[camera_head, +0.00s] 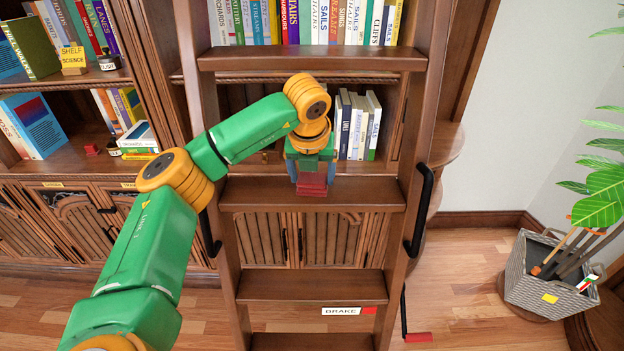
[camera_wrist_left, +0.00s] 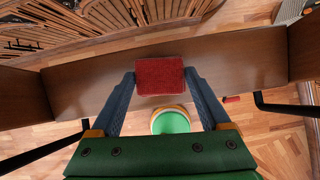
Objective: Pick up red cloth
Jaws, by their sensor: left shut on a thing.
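The red cloth (camera_head: 312,187) is a small, folded-looking red block at a middle step of the wooden ladder. My left gripper (camera_head: 311,180) reaches down over that step and is shut on the cloth. In the left wrist view the cloth (camera_wrist_left: 160,76) sits between the two dark blue-grey fingertips, with the ladder step (camera_wrist_left: 92,82) behind it. I cannot tell whether the cloth still touches the step. My right gripper is not in view.
The ladder (camera_head: 318,287) stands before bookshelves, with dark handles (camera_head: 419,212) on its sides. A "BRAKE" label (camera_head: 341,311) and a red-ended lever (camera_head: 419,337) are low down. A small red object (camera_head: 91,149) lies on the left shelf. A plant basket (camera_head: 545,285) stands right.

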